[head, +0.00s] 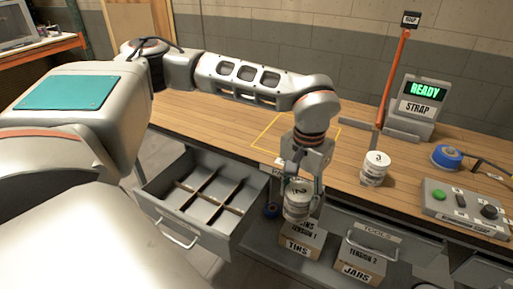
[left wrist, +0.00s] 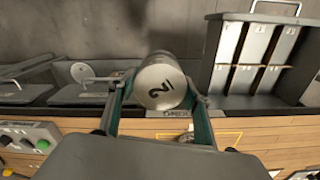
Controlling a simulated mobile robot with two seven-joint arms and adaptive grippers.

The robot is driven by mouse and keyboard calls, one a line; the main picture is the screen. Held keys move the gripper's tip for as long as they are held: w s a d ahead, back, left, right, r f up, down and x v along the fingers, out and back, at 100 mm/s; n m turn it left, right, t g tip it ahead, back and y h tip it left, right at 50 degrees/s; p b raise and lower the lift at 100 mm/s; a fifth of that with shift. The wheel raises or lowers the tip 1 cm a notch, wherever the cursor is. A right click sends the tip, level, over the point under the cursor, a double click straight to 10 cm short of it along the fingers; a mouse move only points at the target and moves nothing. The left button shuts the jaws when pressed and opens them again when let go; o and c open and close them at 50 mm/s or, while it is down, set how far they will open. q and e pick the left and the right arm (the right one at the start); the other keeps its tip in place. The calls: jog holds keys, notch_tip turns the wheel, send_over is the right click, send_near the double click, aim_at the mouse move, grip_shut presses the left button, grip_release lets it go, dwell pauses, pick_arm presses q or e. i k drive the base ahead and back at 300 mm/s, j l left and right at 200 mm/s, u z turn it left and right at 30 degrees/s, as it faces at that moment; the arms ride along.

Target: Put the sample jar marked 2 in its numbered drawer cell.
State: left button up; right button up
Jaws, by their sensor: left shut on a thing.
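My left gripper (head: 306,200) is shut on the sample jar marked 2 (head: 297,203), a pale metallic cylinder. The jar hangs in front of the bench edge, to the right of the open drawer (head: 187,246) and apart from it. In the left wrist view the jar's lid (left wrist: 160,86) shows a dark 2 between the two fingers (left wrist: 155,100). The divided drawer (left wrist: 212,60) is at the upper right there, with number labels too small to read surely. In the head view its visible cells look empty. My right gripper is not in view.
Another marked jar (head: 374,170) stands on the wooden bench (head: 225,118). A TINS box (head: 299,245) and a JARS box (head: 357,268) sit low below the held jar.

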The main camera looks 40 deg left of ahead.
aim_at(200, 213)
jog(key=k+j+u, duration=0.15)
jog(key=j+u, duration=0.15)
jog(key=k+j+u, duration=0.1)
jog(key=j+u, duration=0.2)
jog(key=j, duration=0.2)
jog(key=j+u, duration=0.35)
jog(key=i+j+u, duration=0.1)
jog(key=i+j, duration=0.2)
jog(key=i, duration=0.15)
